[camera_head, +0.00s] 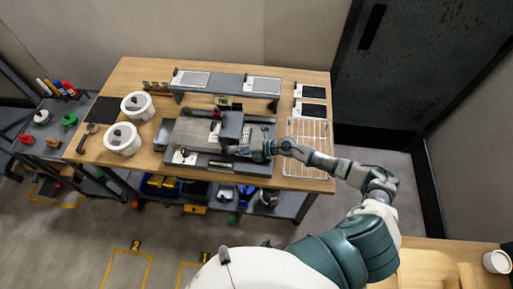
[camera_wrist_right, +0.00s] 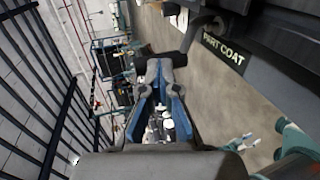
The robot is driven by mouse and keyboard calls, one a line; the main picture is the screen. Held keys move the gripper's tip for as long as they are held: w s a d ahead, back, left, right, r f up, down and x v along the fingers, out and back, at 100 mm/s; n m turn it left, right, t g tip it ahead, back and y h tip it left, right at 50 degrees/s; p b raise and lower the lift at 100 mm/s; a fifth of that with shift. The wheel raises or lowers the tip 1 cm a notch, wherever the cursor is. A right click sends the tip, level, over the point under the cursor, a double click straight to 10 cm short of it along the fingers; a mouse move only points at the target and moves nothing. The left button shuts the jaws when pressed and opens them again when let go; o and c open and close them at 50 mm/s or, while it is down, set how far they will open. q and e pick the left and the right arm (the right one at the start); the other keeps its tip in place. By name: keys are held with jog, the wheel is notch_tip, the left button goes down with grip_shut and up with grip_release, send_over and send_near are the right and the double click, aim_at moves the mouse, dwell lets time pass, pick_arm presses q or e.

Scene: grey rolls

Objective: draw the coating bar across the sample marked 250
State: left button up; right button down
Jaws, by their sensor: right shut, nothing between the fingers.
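A grey coating machine (camera_head: 195,135) stands in the middle of the wooden table, with a raised grey block across its bed. Pale sample panels lie on the rear shelf, left (camera_head: 190,78) and right (camera_head: 263,85). No 250 marking is readable, and I cannot single out the coating bar. My left gripper is out of view.
A wire rack (camera_head: 307,158) lies right of the machine, with two dark-faced cards (camera_head: 311,91) (camera_head: 310,110) behind it. Markers (camera_head: 64,89) stand on the left side cart.

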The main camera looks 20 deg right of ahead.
jog(key=shift+w+a, duration=0.1)
jog(key=shift+a, duration=0.15)
jog(key=shift+w+a+p, duration=0.55)
jog(key=shift+a+p, duration=0.05)
jog(key=shift+a, duration=0.3)
jog(key=shift+w+a+p, duration=0.5)
jog(key=shift+a+p, duration=0.05)
jog(key=shift+a, duration=0.3)
jog(key=shift+s+d, duration=0.5)
jog(key=shift+d, duration=0.4)
jog(key=shift+s+d, duration=0.5)
jog(key=shift+d, duration=0.35)
